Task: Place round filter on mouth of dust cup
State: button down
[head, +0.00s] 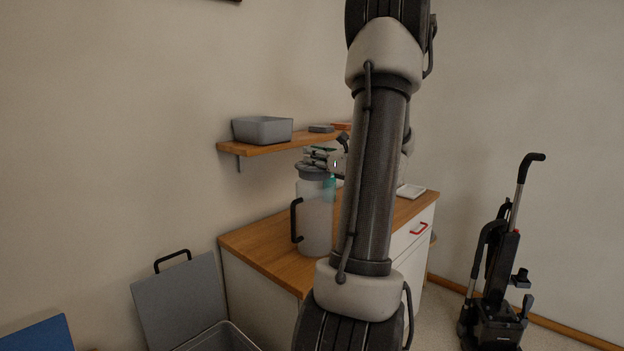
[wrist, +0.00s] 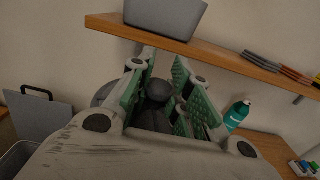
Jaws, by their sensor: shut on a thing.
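The dust cup (head: 316,225) is a tall translucent jug with a black side handle, standing upright on the wooden counter. The round filter (head: 311,172) is a grey disc level with the cup's mouth; I cannot tell whether it is fully seated or slightly above. My gripper (head: 322,158) is over the cup, partly hidden by my arm. In the wrist view, my gripper (wrist: 162,92) has its green-padded fingers around the filter's dark round knob (wrist: 158,90). A grey edge of the filter (wrist: 102,94) shows left of the fingers. The cup's mouth is hidden beneath.
A wall shelf (head: 262,147) with a grey bin (head: 262,129) is close behind the gripper. A teal bottle (wrist: 237,115) stands near the cup on the counter (head: 262,244). An open grey lidded bin (head: 182,300) is left; an upright vacuum (head: 497,285) stands right.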

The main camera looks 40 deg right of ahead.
aim_at(315, 172)
jog(key=shift+f, duration=2.45)
jog(key=shift+f, duration=0.15)
jog(key=c, duration=1.3)
grip_release()
